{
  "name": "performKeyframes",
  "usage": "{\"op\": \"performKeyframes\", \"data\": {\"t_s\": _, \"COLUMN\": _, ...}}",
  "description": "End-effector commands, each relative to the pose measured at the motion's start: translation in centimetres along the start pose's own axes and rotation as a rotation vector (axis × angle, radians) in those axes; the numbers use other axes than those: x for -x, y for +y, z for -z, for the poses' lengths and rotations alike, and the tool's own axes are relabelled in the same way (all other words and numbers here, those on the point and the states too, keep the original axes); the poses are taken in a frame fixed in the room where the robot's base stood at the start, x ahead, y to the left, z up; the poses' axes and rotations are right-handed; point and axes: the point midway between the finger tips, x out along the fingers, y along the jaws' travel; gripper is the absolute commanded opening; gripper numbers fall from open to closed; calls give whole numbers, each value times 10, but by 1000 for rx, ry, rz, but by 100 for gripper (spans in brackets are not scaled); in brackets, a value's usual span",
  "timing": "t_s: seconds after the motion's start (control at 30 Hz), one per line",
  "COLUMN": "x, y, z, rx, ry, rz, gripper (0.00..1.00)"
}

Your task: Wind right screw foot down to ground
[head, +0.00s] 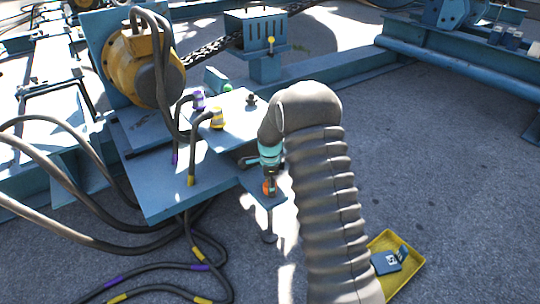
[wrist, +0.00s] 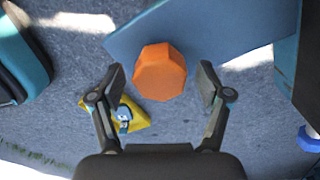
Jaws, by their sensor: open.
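The orange faceted head (wrist: 160,72) of the screw foot sits between the two fingers of my gripper (wrist: 163,78) in the wrist view. The fingers are apart, with a gap showing on each side of the head. In the head view the orange head (head: 269,187) shows just below my teal wrist, above a small blue bracket plate (head: 258,196). The foot (head: 268,237) shows under that plate, on a short stem near the ground. Shadow makes its contact with the ground unclear. My arm hides the area to the right of it.
A yellow tray (head: 412,284) holding a blue labelled item (head: 387,262) lies on the ground at right. Black cables (head: 60,232) with purple and yellow bands run at left. A blue platform (head: 165,205) with connectors stands beside the bracket. Open asphalt lies at right.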

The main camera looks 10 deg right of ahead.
Motion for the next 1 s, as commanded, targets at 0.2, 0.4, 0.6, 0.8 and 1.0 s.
{"op": "performKeyframes", "data": {"t_s": 0.2, "x": 0, "y": 0, "z": 0, "rx": 209, "ry": 0, "rz": 0, "gripper": 77}}
{"op": "performKeyframes", "data": {"t_s": 0.4, "x": 0, "y": 0, "z": 0, "rx": 403, "ry": 0, "rz": 0, "gripper": 77}}
{"op": "performKeyframes", "data": {"t_s": 0.6, "x": 0, "y": 0, "z": 0, "rx": 599, "ry": 0, "rz": 0, "gripper": 77}}
{"op": "performKeyframes", "data": {"t_s": 0.8, "x": 0, "y": 0, "z": 0, "rx": 794, "ry": 0, "rz": 0, "gripper": 77}}
{"op": "performKeyframes", "data": {"t_s": 1.0, "x": 0, "y": 0, "z": 0, "rx": 989, "ry": 0, "rz": 0, "gripper": 77}}
